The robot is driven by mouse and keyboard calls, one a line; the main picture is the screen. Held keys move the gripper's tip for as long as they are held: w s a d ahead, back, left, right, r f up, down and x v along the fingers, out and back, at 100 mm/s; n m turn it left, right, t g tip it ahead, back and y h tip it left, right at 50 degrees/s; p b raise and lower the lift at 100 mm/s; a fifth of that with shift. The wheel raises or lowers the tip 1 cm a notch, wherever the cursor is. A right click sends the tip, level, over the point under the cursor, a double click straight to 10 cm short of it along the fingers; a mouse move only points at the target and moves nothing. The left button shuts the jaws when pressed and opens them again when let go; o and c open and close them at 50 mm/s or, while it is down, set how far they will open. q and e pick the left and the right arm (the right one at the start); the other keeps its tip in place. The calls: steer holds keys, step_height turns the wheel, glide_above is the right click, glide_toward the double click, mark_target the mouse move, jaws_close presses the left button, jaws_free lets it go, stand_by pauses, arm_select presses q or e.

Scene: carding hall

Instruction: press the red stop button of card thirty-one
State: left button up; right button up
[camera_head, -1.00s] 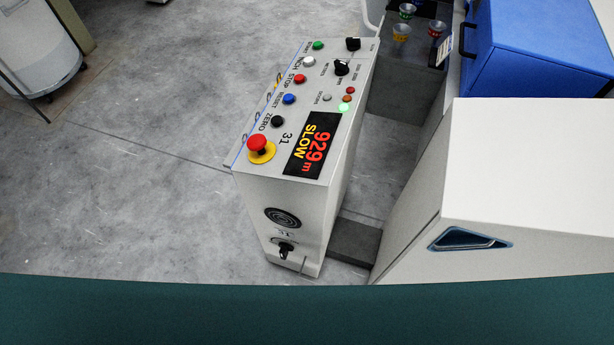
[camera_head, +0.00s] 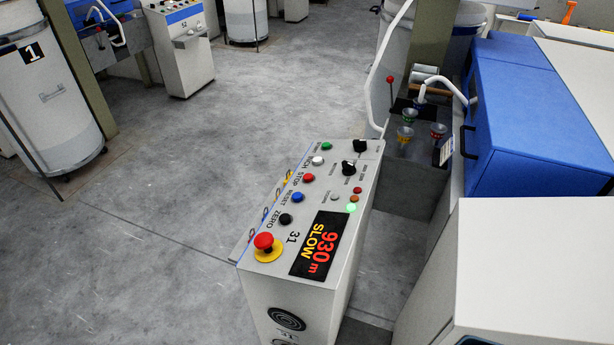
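The control panel (camera_head: 325,190) marked 31 stands below the middle of the head view, its sloped top turned sideways. The red stop button (camera_head: 309,178), a small round one beside the word STOP, sits in the row between a white button (camera_head: 318,160) and a blue button (camera_head: 297,197). A larger red mushroom button (camera_head: 264,241) on a yellow base is at the near corner. The display (camera_head: 319,245) reads 930 m and SLOW, and a green lamp (camera_head: 351,208) glows. Neither of my grippers is in view.
A white machine housing (camera_head: 540,260) and a blue cover (camera_head: 530,105) stand right of the panel. Grey floor (camera_head: 170,180) left of the panel is clear.

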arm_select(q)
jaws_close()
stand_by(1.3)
